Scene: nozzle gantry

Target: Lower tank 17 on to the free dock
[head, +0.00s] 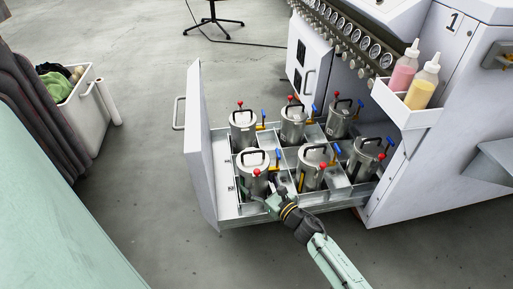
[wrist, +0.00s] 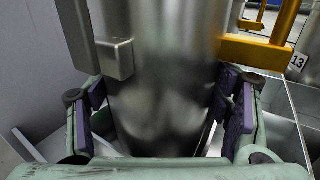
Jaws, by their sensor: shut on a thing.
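A steel tank (head: 252,180) with a black handle and a red knob stands upright at the front left of the open drawer (head: 229,211). My gripper (head: 268,203) reaches it from the front and is shut on it. In the wrist view the tank (wrist: 160,85) fills the middle, with the purple pads of my gripper (wrist: 167,105) on both sides. Its number does not show, so I cannot tell if it is tank 17. The dock under it is hidden, and I cannot tell whether its base touches the drawer floor.
Several similar tanks, such as the front middle one (head: 311,172), stand close by in the drawer. A label 13 (wrist: 299,61) shows at right in the wrist view. The drawer's tall front panel (head: 200,150) is close on the left. Bottles (head: 422,85) stand on the machine.

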